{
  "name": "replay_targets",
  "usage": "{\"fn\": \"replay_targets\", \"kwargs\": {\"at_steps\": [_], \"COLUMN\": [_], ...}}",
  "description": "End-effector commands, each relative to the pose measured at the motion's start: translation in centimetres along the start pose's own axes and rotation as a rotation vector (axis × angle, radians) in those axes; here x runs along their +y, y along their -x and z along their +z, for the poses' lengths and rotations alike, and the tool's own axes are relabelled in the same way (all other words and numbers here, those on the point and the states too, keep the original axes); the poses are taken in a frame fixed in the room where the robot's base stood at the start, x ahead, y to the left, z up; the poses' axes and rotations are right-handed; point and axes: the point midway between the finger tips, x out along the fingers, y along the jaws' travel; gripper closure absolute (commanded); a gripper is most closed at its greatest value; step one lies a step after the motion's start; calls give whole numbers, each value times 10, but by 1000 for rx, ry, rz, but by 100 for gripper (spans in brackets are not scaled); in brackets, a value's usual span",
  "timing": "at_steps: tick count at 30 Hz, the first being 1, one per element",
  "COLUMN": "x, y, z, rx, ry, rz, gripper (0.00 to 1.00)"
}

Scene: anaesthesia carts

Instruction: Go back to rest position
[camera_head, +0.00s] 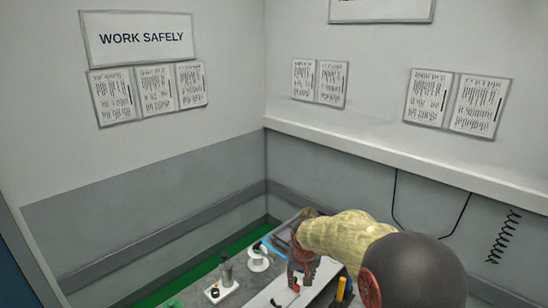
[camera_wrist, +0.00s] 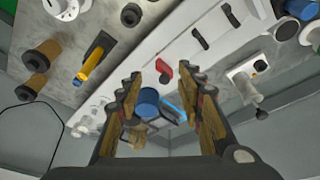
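My gripper (camera_head: 300,280) hangs over the cart top at the lower middle of the head view, at the end of my yellow-sleeved arm. In the wrist view my gripper (camera_wrist: 162,78) shows two fingers spread well apart. I see nothing clasped between the fingertips. A small red item (camera_wrist: 163,70) and a blue cylinder (camera_wrist: 148,102) appear in the gap between the fingers, seemingly beyond them. Whether anything touches the fingers cannot be told.
The cart top (camera_head: 255,283) bears several small items. A white fitting with a dark knob (camera_wrist: 245,75) and a yellow-handled tool (camera_wrist: 90,66) lie on either side of the gripper. Grey walls (camera_head: 150,215) meet behind the cart. A black cable (camera_head: 397,200) hangs on the right wall.

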Motion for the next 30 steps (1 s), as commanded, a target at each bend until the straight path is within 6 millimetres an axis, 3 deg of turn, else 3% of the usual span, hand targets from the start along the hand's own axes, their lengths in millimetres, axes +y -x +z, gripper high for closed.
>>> {"fn": "replay_targets", "kwargs": {"at_steps": [2, 6, 18, 24, 30], "x": [2, 11, 40, 50, 58], "y": [2, 30, 116, 141, 155], "z": [30, 80, 204, 262, 312], "rx": [-59, -122, -137, -92, -13], "ry": [18, 41, 44, 26, -3], "rz": [3, 1, -16, -24, -25], "gripper": [63, 63, 63, 63, 63]}}
